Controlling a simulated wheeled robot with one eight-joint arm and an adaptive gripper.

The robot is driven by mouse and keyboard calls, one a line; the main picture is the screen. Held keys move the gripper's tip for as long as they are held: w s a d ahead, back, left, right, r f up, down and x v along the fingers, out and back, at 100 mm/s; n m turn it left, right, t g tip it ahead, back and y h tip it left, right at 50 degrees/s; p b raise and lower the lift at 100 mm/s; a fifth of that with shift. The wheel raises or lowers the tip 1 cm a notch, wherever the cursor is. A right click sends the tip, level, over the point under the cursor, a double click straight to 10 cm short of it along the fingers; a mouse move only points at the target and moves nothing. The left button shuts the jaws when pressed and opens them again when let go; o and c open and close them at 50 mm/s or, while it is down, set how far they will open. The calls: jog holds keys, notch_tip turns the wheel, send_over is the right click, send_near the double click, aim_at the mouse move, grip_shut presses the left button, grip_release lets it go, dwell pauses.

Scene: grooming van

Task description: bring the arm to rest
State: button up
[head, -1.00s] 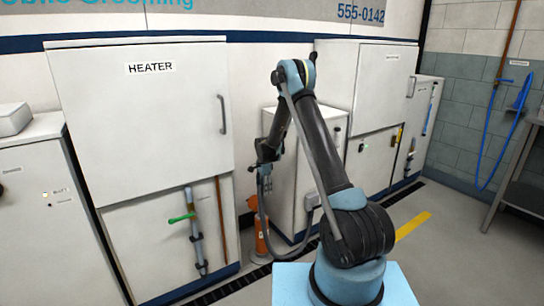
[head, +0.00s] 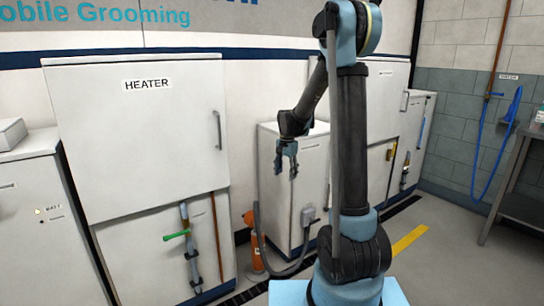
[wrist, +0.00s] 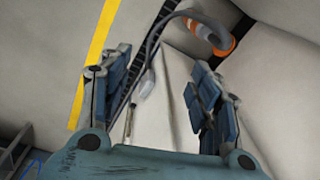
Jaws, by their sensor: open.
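My gripper (head: 287,168) hangs in the air in front of the low white cabinet in the middle of the head view, with its fingers pointing down. It also shows in the wrist view (wrist: 160,100), with its two fingers apart and nothing between them. My arm stands upright at the right of centre, with its elbow high and the forearm bent down to the left. The gripper appears clear of the low cabinet (head: 312,180), though the exact gap cannot be told.
A white cabinet marked HEATER (head: 140,130) stands at the left, with a green-handled valve (head: 176,235) below. An orange cylinder (head: 257,252) and a grey cable with a plug (head: 308,215) are near the low cabinet. A blue hose (head: 490,150) hangs at the right.

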jog(key=s+d+r+n, duration=0.2)
jog(key=s+d+r, duration=0.2)
jog(key=s, duration=0.6)
jog(key=s+d+r+n, duration=0.25)
jog(key=s+d, duration=0.25)
jog(key=s, duration=0.4)
jog(key=s+d+f+n, duration=0.1)
jog(key=s+d+f, duration=0.1)
jog(key=s, duration=0.7)
jog(key=s+d+f+n+t, duration=0.1)
jog(key=s+f, duration=0.3)
jog(key=s, duration=0.6)
jog(key=shift+d+f+n, duration=0.25)
jog(key=shift+d+n, duration=0.2)
jog(key=shift+n, duration=0.3)
jog(key=shift+s, duration=0.1)
